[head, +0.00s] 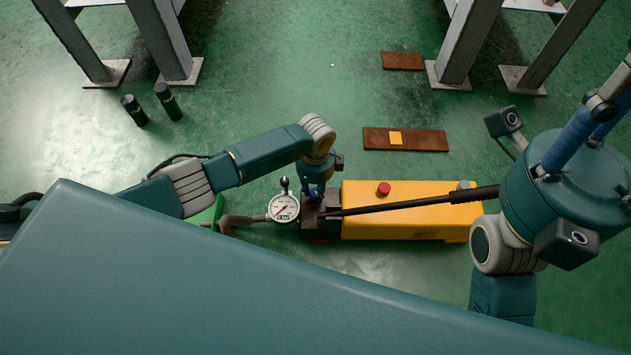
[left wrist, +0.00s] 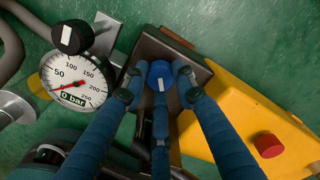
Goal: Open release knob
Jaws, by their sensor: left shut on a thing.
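A blue round knob with a white mark (left wrist: 160,72) sits on the dark block (left wrist: 178,46) of a yellow pump (head: 395,207). My left gripper (head: 316,190) comes down over this block, and its blue fingers (left wrist: 158,86) are shut around the knob in the left wrist view. In the head view the gripper hides the knob. A round white gauge (head: 283,208) beside the block reads 0 bar in the left wrist view (left wrist: 74,82). A black knob with a white mark (left wrist: 72,37) stands by the gauge. My right gripper (head: 606,98) is at the right edge, its fingertips partly cut off.
A black lever (head: 410,201) lies over the pump, which has a red button (head: 383,189). Rusty plates (head: 430,141) and two black cylinders (head: 151,104) lie or stand on the green floor. Grey stand legs (head: 165,45) are at the back.

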